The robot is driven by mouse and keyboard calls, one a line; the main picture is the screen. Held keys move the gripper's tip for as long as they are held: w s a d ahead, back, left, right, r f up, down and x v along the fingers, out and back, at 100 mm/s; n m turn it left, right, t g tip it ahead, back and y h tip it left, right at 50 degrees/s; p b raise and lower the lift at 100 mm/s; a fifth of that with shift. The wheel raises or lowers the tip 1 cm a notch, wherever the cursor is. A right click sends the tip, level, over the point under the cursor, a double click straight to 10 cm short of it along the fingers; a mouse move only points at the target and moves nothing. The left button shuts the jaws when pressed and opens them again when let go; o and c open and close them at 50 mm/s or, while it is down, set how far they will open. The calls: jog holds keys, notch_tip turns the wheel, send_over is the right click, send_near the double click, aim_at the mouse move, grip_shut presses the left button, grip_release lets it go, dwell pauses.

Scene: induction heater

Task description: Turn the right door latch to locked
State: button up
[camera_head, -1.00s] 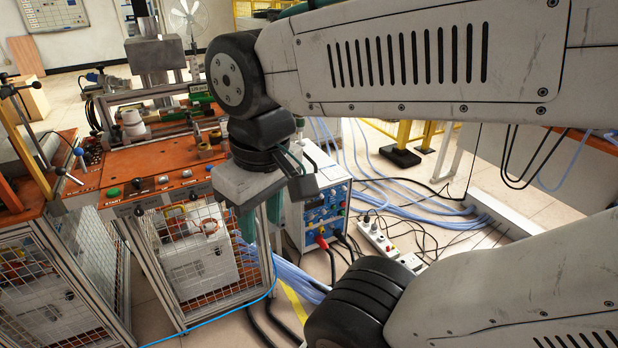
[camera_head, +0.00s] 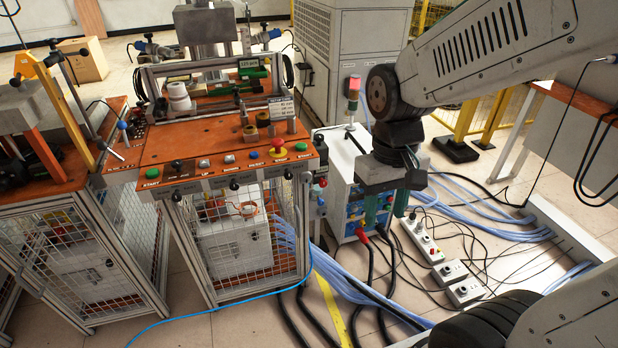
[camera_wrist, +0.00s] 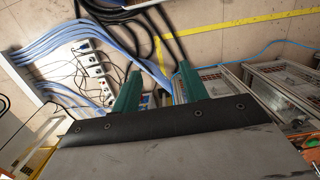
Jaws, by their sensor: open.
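The heater bench (camera_head: 225,150) stands left of centre in the head view, with an orange top and mesh doors (camera_head: 235,245) below. Small dark knobs sit along its front rail below the buttons; the right-hand one (camera_head: 288,175) may be the right door latch. Its turn position is too small to tell. My gripper (camera_head: 386,215) has green fingers pointing down, spread apart and empty. It hangs right of the bench, in front of the blue-fronted power unit, touching no latch. The wrist view shows the open fingers (camera_wrist: 158,82) over floor and cables, with the mesh cabinets (camera_wrist: 245,95) to the right.
A blue-fronted power unit (camera_head: 345,185) stands beside the bench. Power strips (camera_head: 422,240) and many cables lie on the floor to the right. A red emergency button (camera_head: 278,146) and green buttons sit on the bench front. Floor before the bench is mostly clear, crossed by a blue cable.

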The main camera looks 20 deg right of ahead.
jog(key=w+a+f+t, duration=0.2)
jog(key=w+f, duration=1.2)
jog(key=f, duration=0.3)
jog(key=t, duration=1.7)
send_near(307, 178)
jog(key=w, duration=1)
jog(key=shift+w+f, duration=0.2)
jog(key=shift+w, duration=0.15)
jog(key=c, duration=0.6)
